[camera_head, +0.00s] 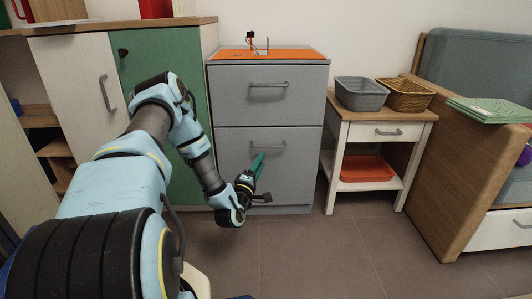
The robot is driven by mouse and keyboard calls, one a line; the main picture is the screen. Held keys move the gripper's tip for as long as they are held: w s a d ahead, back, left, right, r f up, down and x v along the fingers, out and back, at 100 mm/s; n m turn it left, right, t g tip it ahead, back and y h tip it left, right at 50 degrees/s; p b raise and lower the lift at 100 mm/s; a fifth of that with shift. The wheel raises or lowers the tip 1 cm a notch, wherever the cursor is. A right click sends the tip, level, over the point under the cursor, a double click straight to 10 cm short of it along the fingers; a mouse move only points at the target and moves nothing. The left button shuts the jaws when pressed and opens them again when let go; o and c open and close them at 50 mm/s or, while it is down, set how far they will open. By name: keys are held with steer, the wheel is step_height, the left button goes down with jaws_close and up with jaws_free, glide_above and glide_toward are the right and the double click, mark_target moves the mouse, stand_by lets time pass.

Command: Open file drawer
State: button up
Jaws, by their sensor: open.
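A grey file cabinet (222,108) with two drawers stands against the back wall, with an orange top (290,54). The upper drawer (245,105) and the lower drawer (300,180) both look shut. Each has a bar handle: the upper handle (268,85) is fully in view, and the lower handle (275,145) shows just above my gripper. My gripper (260,178) is open in front of the lower drawer, its teal finger pointing up towards the lower handle. Whether it touches the handle cannot be told. My arm covers the cabinet's lower left part.
A small white table (336,165) with a wooden top stands to the right, bearing a grey basket (361,93) and a woven basket (405,95). An orange tray (367,169) lies on its shelf. A wooden-sided sofa (455,150) is further right. Floor (330,250) in front is clear.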

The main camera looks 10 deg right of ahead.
mark_target(270, 147)
steer(key=b+x, duration=0.2)
steer(key=x, duration=0.8)
steer(key=shift+c, duration=0.3)
steer(key=shift+s, duration=0.1)
jaws_close()
stand_by(0.8)
